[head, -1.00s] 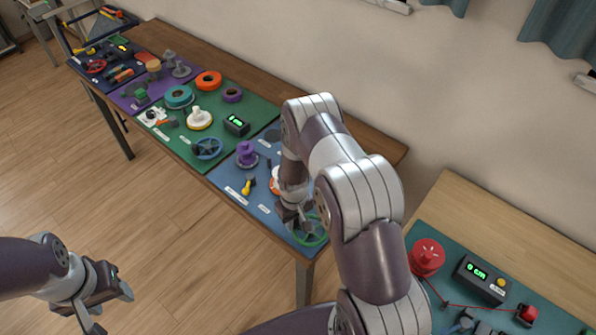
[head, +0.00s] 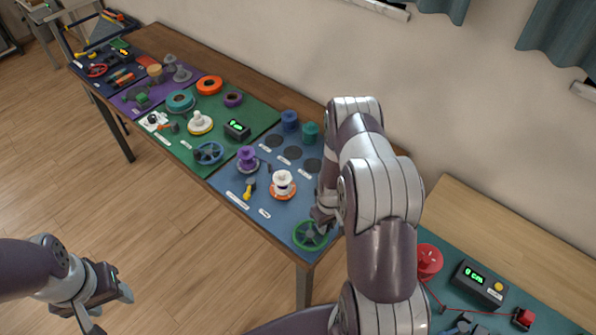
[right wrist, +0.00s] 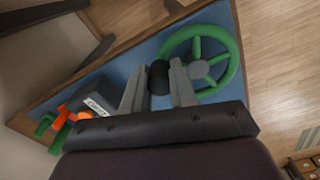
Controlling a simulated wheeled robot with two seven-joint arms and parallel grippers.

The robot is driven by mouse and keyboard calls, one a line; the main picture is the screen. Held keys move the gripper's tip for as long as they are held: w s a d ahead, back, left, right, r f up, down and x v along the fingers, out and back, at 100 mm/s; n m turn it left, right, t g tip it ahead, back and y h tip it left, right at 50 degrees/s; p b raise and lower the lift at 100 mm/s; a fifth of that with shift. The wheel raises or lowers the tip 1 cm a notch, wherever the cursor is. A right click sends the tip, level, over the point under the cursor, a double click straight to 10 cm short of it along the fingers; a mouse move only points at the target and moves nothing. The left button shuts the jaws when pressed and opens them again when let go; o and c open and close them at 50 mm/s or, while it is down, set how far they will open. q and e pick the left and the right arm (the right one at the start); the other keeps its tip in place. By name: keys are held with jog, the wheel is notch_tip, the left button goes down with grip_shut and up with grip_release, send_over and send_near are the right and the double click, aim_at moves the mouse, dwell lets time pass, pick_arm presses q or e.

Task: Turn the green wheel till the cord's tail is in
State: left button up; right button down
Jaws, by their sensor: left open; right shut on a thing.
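The green wheel (head: 309,236) lies at the near right corner of the blue mat; the right wrist view shows its spokes and grey hub (right wrist: 199,69). My right gripper (head: 325,219) is at the far right side of the wheel. In the right wrist view its fingers are shut on the wheel's black knob (right wrist: 158,77). A white spool (head: 283,178) on an orange base stands on the same mat; I cannot make out a cord tail there. My left gripper (head: 108,306) is open and empty over the floor at lower left.
A purple spool (head: 247,157) and a yellow-handled tool (head: 249,189) lie on the blue mat (head: 229,179). Blue (head: 290,120) and teal (head: 310,132) spools stand at its back. A second table at right holds a red spool (head: 429,262) and a counter (head: 479,283).

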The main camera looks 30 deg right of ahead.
aim_at(301, 247)
jog(key=s+a, duration=0.1)
jog(key=s, duration=0.1)
jog(key=s+a+p, duration=0.1)
jog(key=a, duration=0.1)
jog(key=shift+s, duration=0.35)
jog(key=a, duration=0.3)
jog(key=shift+a, duration=0.15)
jog(key=shift+w+a, duration=0.9)
jog(key=shift+a, duration=0.3)
jog(key=shift+w+a+p, duration=0.2)
jog(key=shift+w+p, duration=0.1)
jog(key=shift+w, duration=0.15)
jog(key=shift+f+b, duration=0.15)
jog(key=shift+b, duration=0.15)
